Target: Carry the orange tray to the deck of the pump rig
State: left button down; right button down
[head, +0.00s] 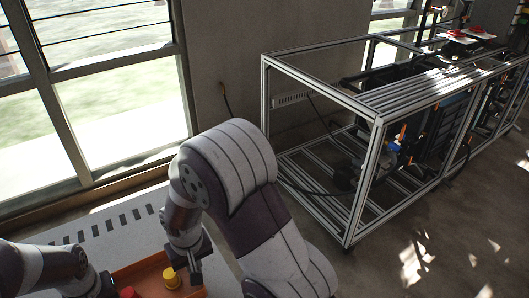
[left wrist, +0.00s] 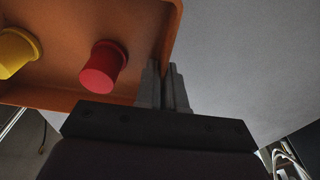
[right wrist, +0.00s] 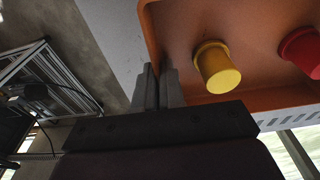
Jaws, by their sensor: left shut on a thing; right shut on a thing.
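The orange tray (head: 145,274) is at the bottom of the head view, over a pale surface, partly cut off by the frame edge. A yellow cup-like piece (head: 171,279) and a red one (head: 128,293) are in it. My left gripper (left wrist: 166,88) is shut on one tray wall, near the red piece (left wrist: 103,68). My right gripper (right wrist: 158,88) is shut on another part of the rim, near the yellow piece (right wrist: 216,66). I cannot tell whether the tray touches the surface. The pump rig (head: 375,140) stands at the right, with a slatted deck (head: 425,92) on top.
The pale slotted surface (head: 110,236) lies beside the window wall (head: 110,110). Concrete floor (head: 425,235) is open in front of the rig. Red-topped items (head: 470,32) stand at the rig's far end. A dark cable (head: 305,188) trails from its near end.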

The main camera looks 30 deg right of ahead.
aim_at(428, 84)
jog(key=l, duration=0.85)
jog(key=l+z, duration=0.15)
jog(key=l, duration=1.5)
jog(key=l+z, duration=0.1)
jog(key=l, duration=0.75)
jog(key=i+l+z, duration=0.1)
jog(key=l, duration=0.7)
jog(key=i+l, duration=0.15)
jog(key=l, duration=0.65)
